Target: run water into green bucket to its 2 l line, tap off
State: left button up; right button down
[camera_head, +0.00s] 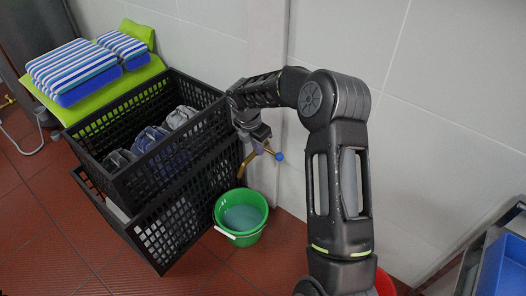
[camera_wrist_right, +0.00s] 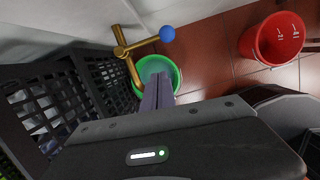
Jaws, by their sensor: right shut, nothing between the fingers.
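The green bucket (camera_head: 240,233) stands on the floor beside the black crates, with its white handle down at the side. Bluish water shows inside it; I cannot read a level line. The brass tap (camera_head: 247,163) with a blue ball on its lever (camera_head: 280,156) is at the wall above the bucket. In the right wrist view the tap (camera_wrist_right: 128,48), its blue ball (camera_wrist_right: 167,34) and the green bucket (camera_wrist_right: 177,76) show beyond my fingers. My right gripper (camera_head: 262,143) is shut and empty, close to the tap. I cannot tell whether water is running. My left gripper is out of view.
Stacked black crates (camera_head: 190,232) holding dark cloth items stand left of the bucket. Striped blue cushions (camera_head: 75,70) lie on a green one behind. A red bucket (camera_wrist_right: 275,38) stands to the right. A blue bin (camera_head: 503,262) is at the right edge. Tiled floor lies in front.

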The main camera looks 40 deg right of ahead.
jog(key=v, duration=0.5)
jog(key=shift+p, duration=0.35)
